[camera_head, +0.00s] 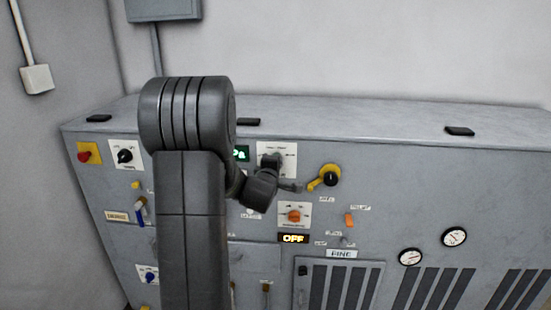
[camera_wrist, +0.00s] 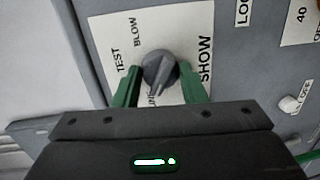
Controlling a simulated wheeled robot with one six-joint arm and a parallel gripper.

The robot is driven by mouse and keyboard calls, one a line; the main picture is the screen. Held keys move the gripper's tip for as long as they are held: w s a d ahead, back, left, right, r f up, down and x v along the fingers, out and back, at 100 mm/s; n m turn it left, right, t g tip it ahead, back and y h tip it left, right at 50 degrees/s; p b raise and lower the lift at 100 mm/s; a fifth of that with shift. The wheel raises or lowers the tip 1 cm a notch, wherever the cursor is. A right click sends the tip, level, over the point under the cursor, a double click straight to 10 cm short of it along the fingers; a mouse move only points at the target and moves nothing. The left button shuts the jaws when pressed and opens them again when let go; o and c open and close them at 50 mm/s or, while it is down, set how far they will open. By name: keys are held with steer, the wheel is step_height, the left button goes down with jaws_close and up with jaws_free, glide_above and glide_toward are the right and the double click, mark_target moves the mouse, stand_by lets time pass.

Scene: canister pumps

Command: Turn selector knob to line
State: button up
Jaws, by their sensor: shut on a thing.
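The selector knob (camera_wrist: 159,71) is a dark grey round knob with a raised grip, on a white plate (camera_wrist: 105,40) in the wrist view. The plate carries the words TEST, BLOW and SHOW, and a partly hidden label below the knob. My gripper (camera_wrist: 160,82) has its two green fingers on either side of the knob, shut on it. In the head view the white plate (camera_head: 289,150) shows on the grey cabinet front, with my gripper (camera_head: 274,163) over it. The knob is mostly hidden there by my wrist.
A yellow lever with a black hub (camera_head: 330,178) sits close to the right of my gripper. Below are an orange knob (camera_head: 293,216) and a lit OFF display (camera_head: 293,239). Two gauges (camera_head: 454,237) sit further right.

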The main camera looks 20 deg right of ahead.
steer(key=shift+n+p, duration=0.45)
steer(key=shift+n, duration=0.35)
steer(key=o, duration=1)
steer(key=b+v, duration=0.1)
steer(key=v, duration=1.2)
steer(key=shift+s+a+f+b, duration=0.15)
steer(key=shift+s+a+b, duration=0.1)
steer(key=shift+a+b, duration=0.1)
